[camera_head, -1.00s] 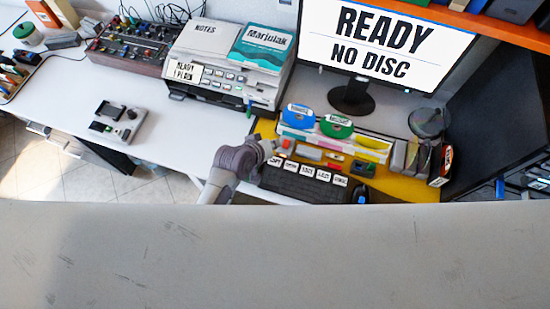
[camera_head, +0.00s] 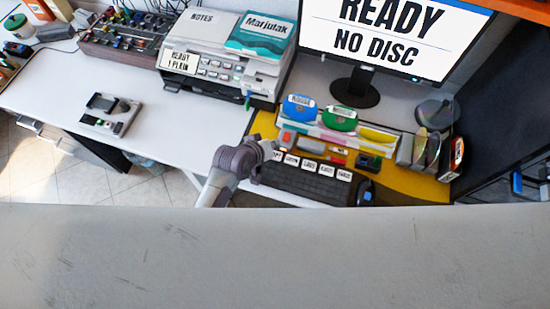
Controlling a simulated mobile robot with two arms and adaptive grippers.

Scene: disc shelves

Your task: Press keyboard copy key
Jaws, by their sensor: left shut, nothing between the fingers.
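The dark keyboard (camera_head: 305,184) lies on a yellow mat at the front of the desk, with a row of white labelled keys along its back edge. The label lettering is too small to read surely. My left gripper (camera_head: 272,151) is at the keyboard's back left corner, by the leftmost white key (camera_head: 279,156), which it partly covers. Its fingers are small in view and look shut and empty. I cannot tell whether the tip touches the key. My right gripper is out of view.
A monitor (camera_head: 375,45) reading "READY NO DISC" stands behind. A rack with a blue disc (camera_head: 299,107) and a green disc (camera_head: 338,118) is just behind the keyboard. A printer (camera_head: 215,72) stands at left, and a mouse (camera_head: 366,192) at right.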

